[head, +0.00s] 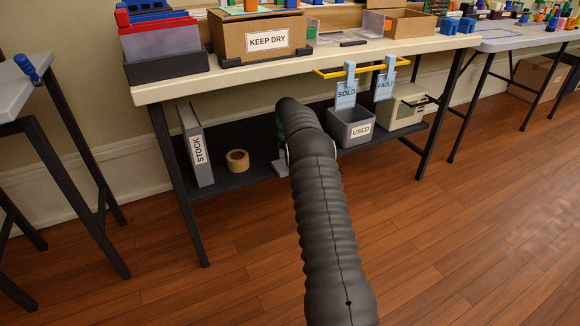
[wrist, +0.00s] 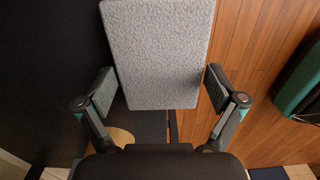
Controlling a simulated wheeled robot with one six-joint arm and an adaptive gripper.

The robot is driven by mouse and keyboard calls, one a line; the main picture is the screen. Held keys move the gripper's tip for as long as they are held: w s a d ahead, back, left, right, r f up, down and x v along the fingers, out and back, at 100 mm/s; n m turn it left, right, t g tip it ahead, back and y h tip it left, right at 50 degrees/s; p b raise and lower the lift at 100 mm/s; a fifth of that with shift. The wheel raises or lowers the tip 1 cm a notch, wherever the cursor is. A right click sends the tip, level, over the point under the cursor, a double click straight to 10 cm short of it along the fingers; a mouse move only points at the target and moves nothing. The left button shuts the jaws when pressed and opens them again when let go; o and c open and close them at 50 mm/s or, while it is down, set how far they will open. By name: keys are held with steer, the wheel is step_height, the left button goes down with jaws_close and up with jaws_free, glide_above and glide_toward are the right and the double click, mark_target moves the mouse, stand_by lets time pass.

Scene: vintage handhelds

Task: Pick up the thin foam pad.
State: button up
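The thin foam pad (wrist: 157,50) is a light grey, speckled, flat rectangle in the upper middle of the wrist view. Its near edge lies between the fingers of my gripper (wrist: 160,90). The gripper is open, with one finger on each side of the pad and a narrow gap showing at both sides. The pad spans the dark shelf and the wood floor in this view; I cannot tell what it rests on. In the head view my arm reaches to the lower shelf and hides most of the gripper.
The dark lower shelf (head: 228,181) holds a tape roll (head: 237,161), a STOCK binder (head: 197,146) and a grey USED bin (head: 351,127). SOLD (head: 346,90) and FAULT (head: 385,82) tags hang from a yellow rail above. The tabletop overhangs the shelf. The floor in front is clear.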

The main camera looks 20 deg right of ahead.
steer(key=c, duration=0.3)
